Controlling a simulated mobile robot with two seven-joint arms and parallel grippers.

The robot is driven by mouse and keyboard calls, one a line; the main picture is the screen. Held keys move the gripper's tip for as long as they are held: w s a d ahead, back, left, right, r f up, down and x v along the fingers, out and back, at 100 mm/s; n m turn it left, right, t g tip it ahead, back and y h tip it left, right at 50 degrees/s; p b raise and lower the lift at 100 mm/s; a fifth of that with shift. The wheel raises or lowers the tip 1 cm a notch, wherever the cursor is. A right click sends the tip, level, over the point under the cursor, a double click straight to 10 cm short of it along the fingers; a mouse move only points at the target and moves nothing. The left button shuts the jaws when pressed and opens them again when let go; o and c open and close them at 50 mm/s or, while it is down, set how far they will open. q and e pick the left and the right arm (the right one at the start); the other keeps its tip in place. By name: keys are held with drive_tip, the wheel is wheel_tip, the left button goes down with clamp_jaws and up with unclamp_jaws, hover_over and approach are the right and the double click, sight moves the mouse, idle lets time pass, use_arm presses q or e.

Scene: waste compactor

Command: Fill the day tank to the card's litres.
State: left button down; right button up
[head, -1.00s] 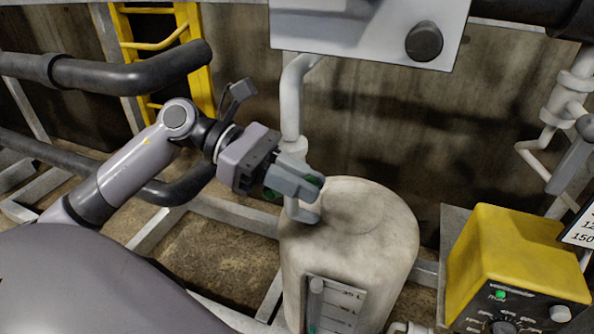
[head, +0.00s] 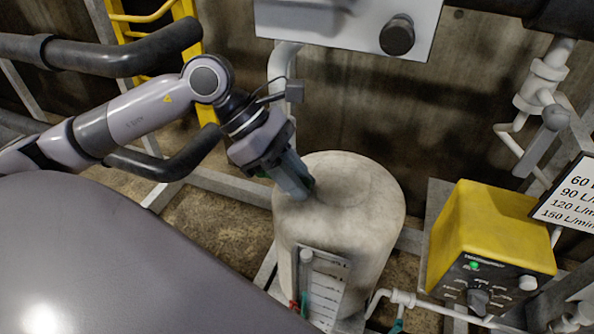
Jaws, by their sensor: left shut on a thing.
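The day tank (head: 372,215) is an off-white upright cylinder in the middle of the head view. A gauge plate (head: 328,289) with a clear tube (head: 305,275) is on its front; its scale is too small to read. My left gripper (head: 293,187) is at the pipe by the tank's top left, its fingers pointing down. It is shut on a green handle (head: 262,174), which is mostly hidden by the fingers. A white card (head: 570,200) at the right edge is cut off and lists 60, 90, 120 and 150, with L/min. My right gripper is not in view.
A yellow control box (head: 480,235) with a lit green lamp and a dark knob (head: 478,298) stands right of the tank. A pale panel (head: 340,22) with a black knob (head: 397,35) hangs above. Dark pipes (head: 110,55) and a yellow ladder are at left.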

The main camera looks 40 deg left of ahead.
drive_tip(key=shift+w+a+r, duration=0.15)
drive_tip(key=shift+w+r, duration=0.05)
use_arm(q)
drive_tip(key=c, duration=1.2)
unclamp_jaws()
drive_tip(key=v, duration=0.5)
drive_tip(key=shift+a+r+p, duration=0.1)
drive_tip(key=shift+a+p, duration=0.1)
drive_tip(key=shift+p, duration=0.2)
drive_tip(key=a+b, duration=0.2)
drive_tip(key=a+f+b, duration=0.1)
drive_tip(key=b, duration=0.1)
drive_tip(key=shift+s, duration=0.4)
drive_tip(key=shift+s+a+r+b, duration=0.1)
drive_tip(key=shift+s+a+b, duration=0.25)
drive_tip(key=shift+a+b, duration=1.25)
drive_tip(key=shift+s+a+r+b, duration=0.1)
drive_tip(key=shift+s+a+b, duration=0.25)
drive_tip(key=shift+a+b, duration=1.2)
drive_tip(key=shift+s+a+r+b, duration=0.15)
drive_tip(key=shift+s+a+b, duration=0.2)
drive_tip(key=shift+a+b, duration=1.25)
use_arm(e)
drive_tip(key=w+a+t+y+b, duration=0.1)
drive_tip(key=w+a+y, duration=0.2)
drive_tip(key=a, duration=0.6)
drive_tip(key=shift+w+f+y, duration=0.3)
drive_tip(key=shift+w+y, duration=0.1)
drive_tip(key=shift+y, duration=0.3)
